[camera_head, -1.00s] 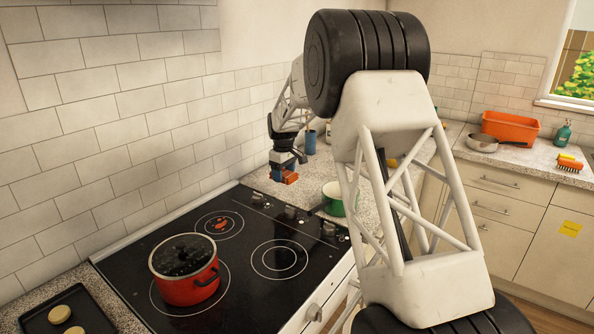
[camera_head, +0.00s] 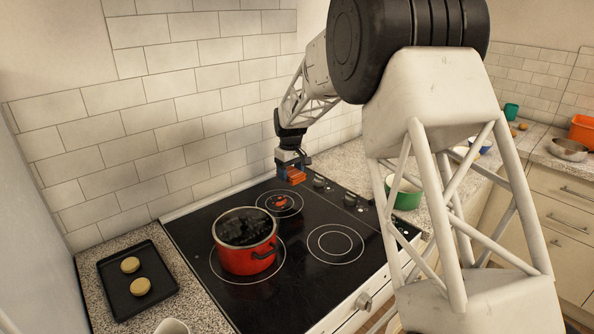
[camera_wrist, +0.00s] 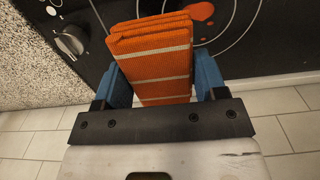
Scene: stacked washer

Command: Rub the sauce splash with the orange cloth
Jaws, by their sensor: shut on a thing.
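The sauce splash (camera_head: 281,202) is a red-orange patch on the back burner ring of the black cooktop (camera_head: 330,281). It also shows at the top of the wrist view (camera_wrist: 201,11), with a smaller spot beside it. My gripper (camera_head: 291,172) is shut on the folded orange cloth (camera_wrist: 152,62), which has pale stripes and sits between the blue fingers. The cloth is above the cooktop, close to the splash. How high the cloth is I cannot tell exactly.
A green pot (camera_head: 404,193) stands on the counter at right. A dark tray (camera_head: 117,291) with two round pieces lies at left. Knobs (camera_wrist: 70,41) line the cooktop's right side. The tiled wall is close behind.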

